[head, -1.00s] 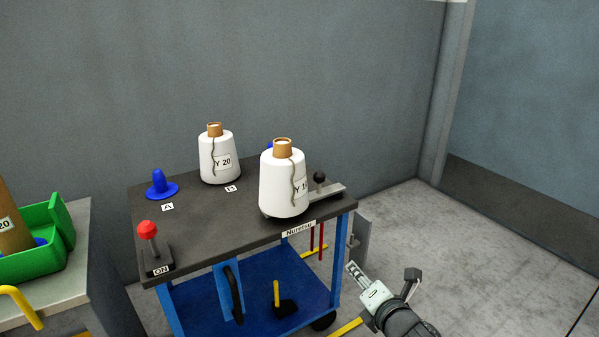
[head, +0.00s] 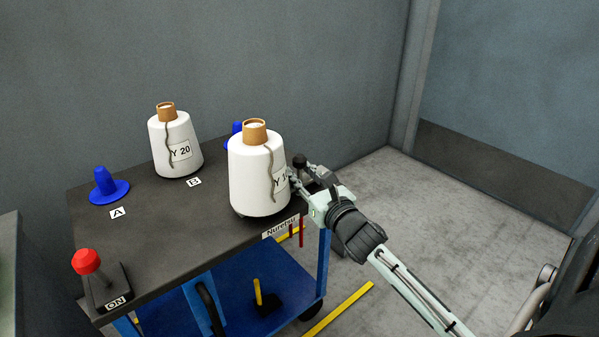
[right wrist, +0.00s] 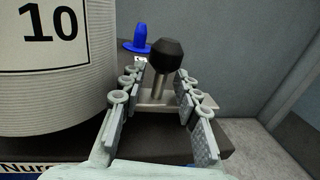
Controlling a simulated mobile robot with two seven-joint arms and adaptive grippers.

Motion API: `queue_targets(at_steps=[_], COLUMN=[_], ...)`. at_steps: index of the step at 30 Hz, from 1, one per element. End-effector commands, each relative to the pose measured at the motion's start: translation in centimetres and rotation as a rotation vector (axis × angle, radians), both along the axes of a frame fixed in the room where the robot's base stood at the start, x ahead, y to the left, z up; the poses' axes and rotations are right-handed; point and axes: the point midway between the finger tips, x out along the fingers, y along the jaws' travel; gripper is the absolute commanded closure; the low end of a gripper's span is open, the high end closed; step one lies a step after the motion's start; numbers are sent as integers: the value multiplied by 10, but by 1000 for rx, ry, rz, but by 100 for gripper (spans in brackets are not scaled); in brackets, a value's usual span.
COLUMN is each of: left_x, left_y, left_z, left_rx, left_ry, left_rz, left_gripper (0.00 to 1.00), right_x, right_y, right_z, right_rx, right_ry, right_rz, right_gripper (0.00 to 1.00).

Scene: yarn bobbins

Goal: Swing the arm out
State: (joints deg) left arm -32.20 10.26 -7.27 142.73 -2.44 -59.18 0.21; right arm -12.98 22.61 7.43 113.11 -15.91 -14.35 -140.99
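The arm is a flat metal bar (right wrist: 158,97) at the cart's right edge, with an upright post topped by a black knob (right wrist: 166,58). The knob also shows in the head view (head: 299,160). My right gripper (head: 301,176) is at the knob, reaching in from the right. In the right wrist view its open fingers (right wrist: 161,78) stand on either side of the post, with a gap showing on each side. The white bobbin labelled Y 10 (head: 255,172) stands close to the left of the gripper and hides part of the bar. My left gripper is not in view.
The dark cart top (head: 170,240) carries the Y 20 bobbin (head: 175,145) near label B, a blue peg (head: 107,187) at label A, another blue peg (head: 236,130) behind Y 10, and a red-knobbed lever (head: 88,262) marked ON. Floor to the right is clear.

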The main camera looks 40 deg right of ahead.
Motion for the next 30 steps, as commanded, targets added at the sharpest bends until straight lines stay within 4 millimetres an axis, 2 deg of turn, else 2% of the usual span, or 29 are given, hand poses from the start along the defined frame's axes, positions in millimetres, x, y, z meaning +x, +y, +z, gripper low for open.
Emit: queue_targets(at_steps=[3,11,19,30], left_x=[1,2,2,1], left_y=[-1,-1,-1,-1], left_z=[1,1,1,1], left_rx=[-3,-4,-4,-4], left_ry=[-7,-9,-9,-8], left_rz=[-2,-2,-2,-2], left_gripper=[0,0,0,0], right_x=[8,10,9,9], right_y=[-1,-1,-1,-1], right_z=[0,0,0,1], right_rx=[2,1,2,2], right_ry=[0,1,1,-1], right_rz=[0,0,0,0], right_gripper=[68,68,99,100])
